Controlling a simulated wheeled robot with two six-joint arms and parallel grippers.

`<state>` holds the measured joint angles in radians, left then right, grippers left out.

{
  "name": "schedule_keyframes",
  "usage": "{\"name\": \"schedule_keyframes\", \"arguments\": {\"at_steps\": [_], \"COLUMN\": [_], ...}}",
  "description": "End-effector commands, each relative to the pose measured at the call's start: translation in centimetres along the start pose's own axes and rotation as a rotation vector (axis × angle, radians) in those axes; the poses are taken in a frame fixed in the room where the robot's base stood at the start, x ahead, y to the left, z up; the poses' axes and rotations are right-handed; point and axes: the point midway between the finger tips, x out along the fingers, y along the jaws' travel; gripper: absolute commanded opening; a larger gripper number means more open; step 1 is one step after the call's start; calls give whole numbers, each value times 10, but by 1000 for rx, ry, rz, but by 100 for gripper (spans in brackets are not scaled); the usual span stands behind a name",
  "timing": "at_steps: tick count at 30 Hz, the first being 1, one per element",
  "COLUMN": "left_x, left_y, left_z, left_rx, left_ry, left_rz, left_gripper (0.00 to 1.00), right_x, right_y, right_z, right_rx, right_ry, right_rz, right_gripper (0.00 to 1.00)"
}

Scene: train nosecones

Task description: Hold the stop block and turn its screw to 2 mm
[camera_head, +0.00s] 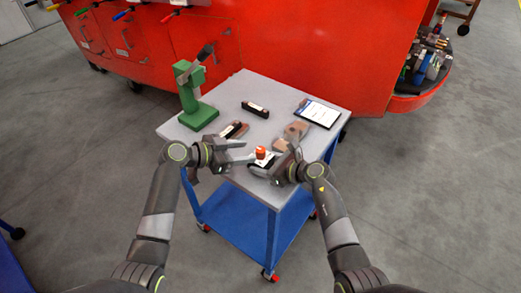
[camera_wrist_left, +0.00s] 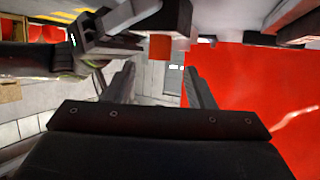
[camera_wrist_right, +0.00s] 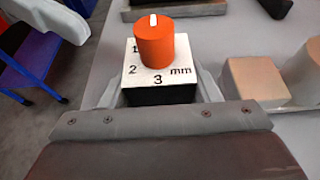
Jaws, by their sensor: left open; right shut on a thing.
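The stop block (camera_wrist_right: 160,92) has a white top face marked 1, 2, 3 and mm, and a dark body. Its orange screw knob (camera_wrist_right: 155,45) stands upright on top with a white line mark, which lies toward the far side, away from the 3. In the head view the knob (camera_head: 261,153) shows above the right gripper (camera_head: 266,166), which is shut on the block near the table's front edge. My left gripper (camera_head: 242,152) is open and empty, just left of the knob. In the left wrist view an orange-red square, likely the knob (camera_wrist_left: 160,46), appears beyond the open fingers.
The grey cart top (camera_head: 235,93) also carries a green press (camera_head: 197,112) at the left, a dark block (camera_head: 255,109), a tablet (camera_head: 320,112) and brown pieces (camera_head: 295,131). Another dark-and-brown piece (camera_head: 234,130) lies behind my left gripper. A red cabinet (camera_head: 320,50) stands behind.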

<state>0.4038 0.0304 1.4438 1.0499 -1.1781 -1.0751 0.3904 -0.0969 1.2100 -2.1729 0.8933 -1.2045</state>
Motion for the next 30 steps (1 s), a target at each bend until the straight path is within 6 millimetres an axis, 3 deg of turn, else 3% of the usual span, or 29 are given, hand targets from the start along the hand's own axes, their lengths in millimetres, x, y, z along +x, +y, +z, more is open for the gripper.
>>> {"name": "schedule_keyframes", "arguments": {"at_steps": [3, 10, 24, 30], "left_x": [24, 54, 64, 64], "left_y": [0, 0, 0, 0], "left_z": [-1, 0, 0, 0], "left_rx": [-2, -2, 0, 0], "left_ry": [1, -1, -1, -1], "left_rz": [2, 2, 0, 0], "left_gripper": [49, 49, 49, 24], "right_x": [0, 0, 0, 0], "right_y": [0, 0, 0, 0], "right_z": [0, 0, 0, 0], "right_rx": [0, 0, 0, 0], "right_ry": [0, 0, 0, 0], "right_rz": [-1, -1, -1, -1], "right_gripper": [23, 23, 23, 23]}}
